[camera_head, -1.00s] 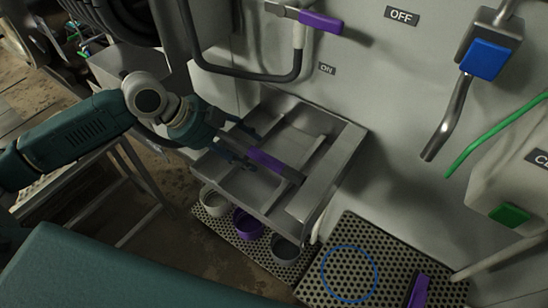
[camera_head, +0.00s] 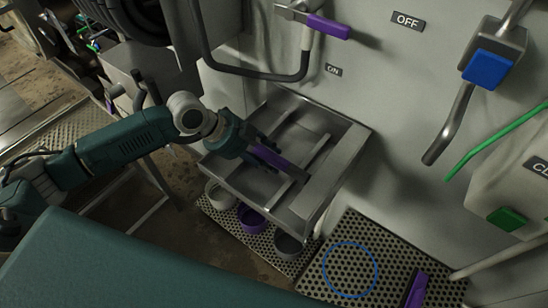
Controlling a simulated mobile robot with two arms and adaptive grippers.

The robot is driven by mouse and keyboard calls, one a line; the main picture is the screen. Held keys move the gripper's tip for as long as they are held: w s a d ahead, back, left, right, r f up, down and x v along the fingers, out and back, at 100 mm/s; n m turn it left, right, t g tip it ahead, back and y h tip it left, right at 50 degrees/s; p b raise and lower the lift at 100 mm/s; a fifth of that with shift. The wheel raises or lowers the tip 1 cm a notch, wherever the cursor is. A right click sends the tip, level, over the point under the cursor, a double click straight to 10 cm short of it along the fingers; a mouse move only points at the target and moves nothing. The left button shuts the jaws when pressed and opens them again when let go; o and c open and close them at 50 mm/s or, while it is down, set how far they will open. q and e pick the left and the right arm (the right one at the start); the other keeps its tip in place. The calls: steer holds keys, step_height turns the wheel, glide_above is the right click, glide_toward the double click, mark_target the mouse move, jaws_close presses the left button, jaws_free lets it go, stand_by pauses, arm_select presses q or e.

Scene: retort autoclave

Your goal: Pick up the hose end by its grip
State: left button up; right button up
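The hose end lies in the metal tray (camera_head: 340,165) below the wall pipes, and its purple grip (camera_head: 279,160) points toward my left gripper (camera_head: 268,153). The gripper reaches in from the left, just above the tray. Its dark fingers look spread on either side of the near end of the purple grip. Whether they touch it cannot be told. The gripper hides that end of the grip. My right gripper is not in view.
Several cups, one of them purple (camera_head: 250,219), stand under the tray on a perforated mat. A blue ring (camera_head: 349,271) and another purple handle (camera_head: 416,291) are at lower right. A purple-handled valve (camera_head: 328,26) is on the wall above.

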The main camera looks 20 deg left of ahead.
arm_select(q)
jaws_close()
steer(key=shift+w+r, duration=0.1)
steer(key=shift+r, duration=0.4)
step_height(320, 180, up, 19)
steer(key=b, duration=0.2)
step_height(320, 180, up, 5)
steer(key=p, duration=0.5)
glide_above(267, 160)
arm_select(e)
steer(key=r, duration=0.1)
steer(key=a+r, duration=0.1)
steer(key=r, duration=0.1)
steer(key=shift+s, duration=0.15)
